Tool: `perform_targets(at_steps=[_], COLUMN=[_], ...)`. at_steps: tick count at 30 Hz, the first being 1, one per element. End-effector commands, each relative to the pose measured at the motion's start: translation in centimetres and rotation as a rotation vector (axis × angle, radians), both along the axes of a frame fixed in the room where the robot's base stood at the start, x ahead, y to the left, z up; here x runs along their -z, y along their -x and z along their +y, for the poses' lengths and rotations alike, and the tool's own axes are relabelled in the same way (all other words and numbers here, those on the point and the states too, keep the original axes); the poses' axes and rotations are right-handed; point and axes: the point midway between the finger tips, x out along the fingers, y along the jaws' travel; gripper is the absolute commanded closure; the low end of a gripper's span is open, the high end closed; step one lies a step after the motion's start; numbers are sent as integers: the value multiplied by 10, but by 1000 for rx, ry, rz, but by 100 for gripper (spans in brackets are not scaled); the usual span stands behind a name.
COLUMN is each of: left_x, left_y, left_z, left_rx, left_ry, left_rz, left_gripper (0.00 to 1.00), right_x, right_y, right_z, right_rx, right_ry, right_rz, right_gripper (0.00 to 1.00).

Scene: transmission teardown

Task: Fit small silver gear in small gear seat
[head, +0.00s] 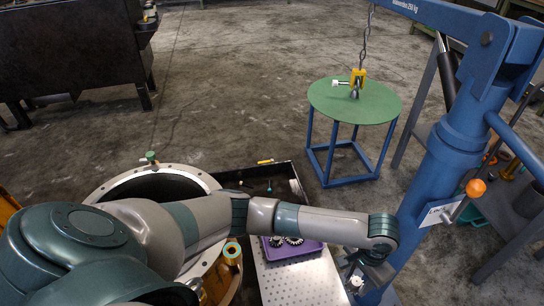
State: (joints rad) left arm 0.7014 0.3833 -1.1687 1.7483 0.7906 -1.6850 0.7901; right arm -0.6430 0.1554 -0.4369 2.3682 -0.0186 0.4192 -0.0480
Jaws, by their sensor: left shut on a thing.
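My left gripper (359,277) is at the lower right in the head view, over the right side of the perforated metal plate and close to the blue crane column. It is shut on a small pale silvery part (356,282), mostly hidden by the fingers and too small to identify surely as the small silver gear. Dark and silver gears (292,240) lie in a purple tray (298,252), partly covered by my left forearm. I cannot make out the small gear seat. My right gripper is not in view.
The perforated plate (285,285) is largely bare in front of the tray. A large round housing (180,170) stands left, partly behind my arm. A black bin (285,172) is behind my arm. A blue crane (440,170) stands right; its hook (357,80) hangs over a green table (375,105).

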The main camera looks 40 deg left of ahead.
Motion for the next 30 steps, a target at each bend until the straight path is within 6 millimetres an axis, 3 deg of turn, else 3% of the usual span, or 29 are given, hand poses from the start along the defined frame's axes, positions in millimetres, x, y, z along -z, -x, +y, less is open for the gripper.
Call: perform_targets(at_steps=[3, 9, 15, 18, 24, 30], left_x=[-48, -133, -215, -244, -276, -280], left_y=[-27, -53, -59, -57, -51, -50], left_z=[25, 66, 102, 115, 129, 130], left_rx=[-63, -176, -277, -315, -354, -359], left_ry=[-1, 0, 0, -1, -1, -1], left_rz=[-11, -12, -9, -7, -2, 0], left_gripper=[92, 92, 92, 92, 92, 92], right_x=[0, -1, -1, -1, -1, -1], right_y=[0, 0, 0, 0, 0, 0], right_z=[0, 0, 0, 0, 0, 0], right_rx=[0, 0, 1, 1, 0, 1], right_ry=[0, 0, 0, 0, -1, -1], right_rz=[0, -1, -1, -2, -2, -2], right_gripper=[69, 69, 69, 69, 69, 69])
